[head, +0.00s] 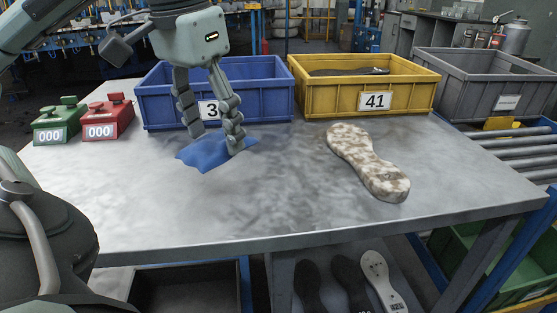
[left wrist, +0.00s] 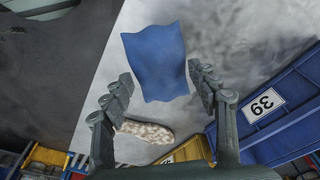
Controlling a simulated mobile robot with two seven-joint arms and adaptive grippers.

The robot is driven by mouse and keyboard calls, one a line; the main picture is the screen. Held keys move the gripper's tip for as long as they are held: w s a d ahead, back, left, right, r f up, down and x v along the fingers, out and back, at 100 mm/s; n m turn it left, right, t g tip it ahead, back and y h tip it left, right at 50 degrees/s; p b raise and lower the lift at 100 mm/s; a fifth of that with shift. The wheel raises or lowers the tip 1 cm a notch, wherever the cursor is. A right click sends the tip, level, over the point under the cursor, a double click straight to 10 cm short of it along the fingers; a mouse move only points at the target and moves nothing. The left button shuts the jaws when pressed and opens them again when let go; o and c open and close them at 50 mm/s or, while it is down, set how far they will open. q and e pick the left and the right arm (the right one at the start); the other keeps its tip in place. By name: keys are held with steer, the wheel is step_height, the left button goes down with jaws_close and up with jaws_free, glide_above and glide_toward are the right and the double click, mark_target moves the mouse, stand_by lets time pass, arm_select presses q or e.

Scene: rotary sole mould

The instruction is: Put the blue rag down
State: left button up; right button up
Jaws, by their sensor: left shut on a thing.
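The blue rag (head: 200,155) is at the metal table top (head: 270,200), in front of the blue bin. My left gripper (head: 214,143) comes down over it from above and is shut on it, with a finger on either side. In the left wrist view the rag (left wrist: 155,60) spreads out flat, slightly wavy, between and beyond the fingertips. I cannot tell whether its underside touches the table. My right gripper is not in view.
A mottled sole (head: 365,160) lies to the right on the table. A blue bin (head: 265,95), a yellow bin (head: 420,90) marked 41 and a grey bin (head: 470,85) line the back. Green (head: 55,125) and red (head: 108,122) counters stand left. The front table is clear.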

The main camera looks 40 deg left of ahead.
arm_select(q)
steer(key=p, duration=0.3)
glide_above(268, 177)
steer(key=f, duration=0.6)
steer(key=shift+s+f, duration=0.15)
steer(key=shift+s, duration=0.15)
step_height(268, 177, down, 4)
steer(key=shift+b, duration=0.55)
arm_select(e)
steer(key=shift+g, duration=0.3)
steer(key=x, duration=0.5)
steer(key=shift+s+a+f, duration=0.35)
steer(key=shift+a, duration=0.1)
arm_select(q)
steer(key=shift+f, duration=0.1)
steer(key=shift+f, duration=0.1)
steer(key=o, duration=1)
steer(key=shift+o, duration=0.2)
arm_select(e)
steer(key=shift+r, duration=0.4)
